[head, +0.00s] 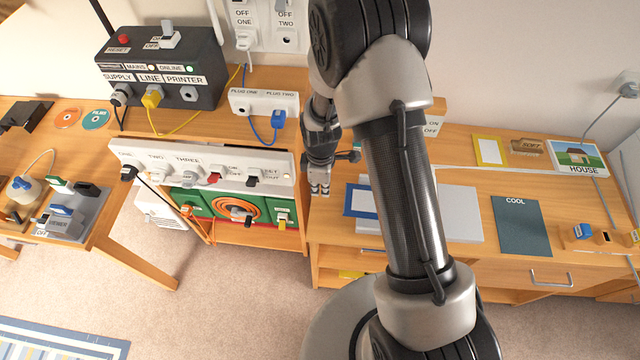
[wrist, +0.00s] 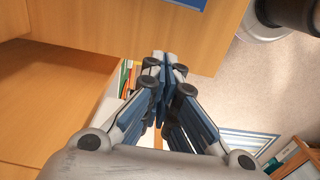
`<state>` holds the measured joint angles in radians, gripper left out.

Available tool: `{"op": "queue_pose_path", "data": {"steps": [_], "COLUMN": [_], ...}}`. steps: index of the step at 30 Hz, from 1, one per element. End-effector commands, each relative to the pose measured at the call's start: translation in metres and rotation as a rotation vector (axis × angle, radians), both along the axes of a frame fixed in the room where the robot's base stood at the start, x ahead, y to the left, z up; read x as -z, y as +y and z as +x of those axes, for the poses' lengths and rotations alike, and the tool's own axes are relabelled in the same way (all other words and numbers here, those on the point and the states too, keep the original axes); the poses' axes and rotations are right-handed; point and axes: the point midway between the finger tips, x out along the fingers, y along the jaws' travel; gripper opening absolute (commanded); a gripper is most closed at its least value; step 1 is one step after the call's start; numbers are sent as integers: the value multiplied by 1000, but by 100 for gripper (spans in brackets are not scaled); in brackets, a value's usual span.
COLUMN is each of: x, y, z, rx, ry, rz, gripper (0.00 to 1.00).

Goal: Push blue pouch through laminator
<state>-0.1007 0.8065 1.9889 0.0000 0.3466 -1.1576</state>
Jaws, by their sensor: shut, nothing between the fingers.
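The blue pouch (head: 360,201), a blue-edged sheet with a pale middle, lies flat at the left of the right-hand desk; my arm covers its right part. A blue edge, likely the pouch's, shows at the top of the wrist view (wrist: 190,3). A flat light-grey slab (head: 460,214) shows on both sides of my arm. An ON/OFF label (head: 432,126) shows behind my arm, but I cannot tell whether it belongs to the laminator, which is mostly hidden. My gripper (head: 319,190) is shut and empty, just left of the pouch and apart from it; its fingers fill the wrist view (wrist: 164,62).
A dark COOL mat (head: 522,228) lies right of the slab. A yellow-edged sheet (head: 491,150), a brown SOFT card (head: 527,147) and a HOUSE picture (head: 578,158) lie at the back. A white switch panel (head: 205,166) stands close left of my gripper.

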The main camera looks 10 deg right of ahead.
Motion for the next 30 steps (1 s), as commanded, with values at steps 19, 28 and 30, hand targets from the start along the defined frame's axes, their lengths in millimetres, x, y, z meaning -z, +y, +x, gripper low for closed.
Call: {"op": "queue_pose_path", "data": {"steps": [19,28,30], "x": [65,64,64], "y": [-37,-38,-39], "z": [-11,-12,-12], "rx": [2,2,2], "ry": [-1,-1,-1], "rz": [0,0,0], "gripper": [0,0,0]}}
